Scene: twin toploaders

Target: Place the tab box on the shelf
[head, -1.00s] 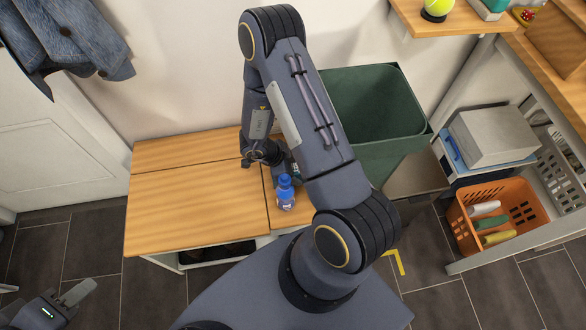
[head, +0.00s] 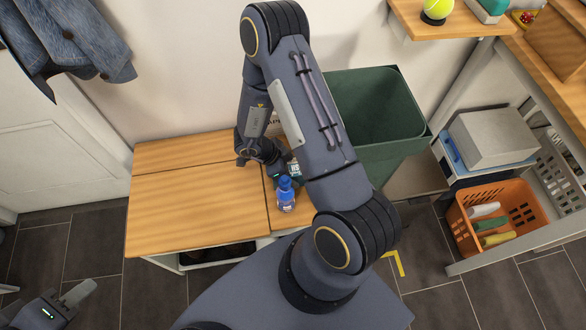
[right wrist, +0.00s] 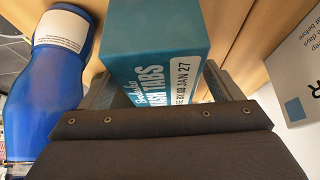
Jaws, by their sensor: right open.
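The teal tab box (right wrist: 155,45) stands in the right wrist view between the two fingers of my right gripper (right wrist: 158,88), which is open around it. In the head view a small part of the box (head: 295,168) shows beside my forearm, on the wooden cabinet top (head: 195,200). My right gripper (head: 276,174) is there too, largely hidden by my arm. A wooden wall shelf (head: 460,28) is at the upper right. My left gripper (head: 68,300) is at the lower left, over the floor and away from the box; its opening is unclear.
A blue bottle (head: 286,196) stands close in front of the tab box; it also shows in the right wrist view (right wrist: 45,105). A pale printed carton (right wrist: 298,60) is on the other side. A green bin (head: 375,105) is right of the cabinet.

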